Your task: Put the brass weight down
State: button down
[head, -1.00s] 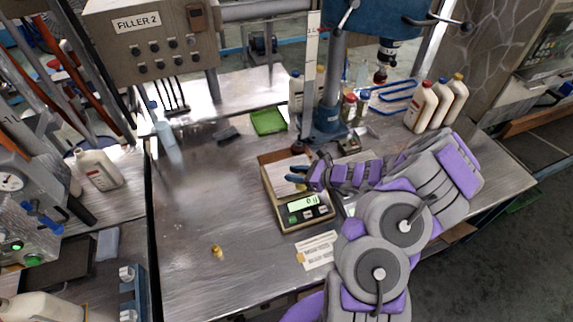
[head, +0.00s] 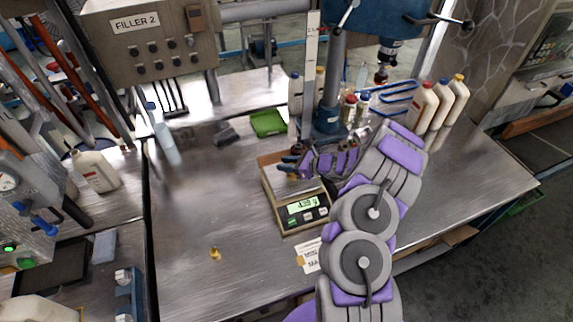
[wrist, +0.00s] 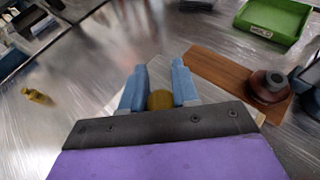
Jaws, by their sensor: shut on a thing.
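My gripper (head: 292,166) is over the pan of the bench scale (head: 306,226), at its far part. In the wrist view, my blue fingers (wrist: 157,88) are shut on a round brass weight (wrist: 160,100). The metal pan (wrist: 160,66) shows just beyond the fingertips. The scale's lit display (head: 302,205) shows a several-digit reading, too small to read surely. The weight's underside is hidden, so I cannot see its contact with the pan. A second, small brass piece (head: 215,253) stands on the bench to the left; it also shows in the wrist view (wrist: 36,96).
A green tray (head: 268,123) and the blue press column (head: 328,100) are behind. White bottles (head: 440,105) stand at right. The bench left of the scale is mostly clear.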

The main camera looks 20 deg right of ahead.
jog(key=c, duration=0.8)
grip_release()
jog(key=shift+a, duration=0.1)
jog(key=shift+c, duration=0.2)
jog(key=shift+s+r, duration=0.1)
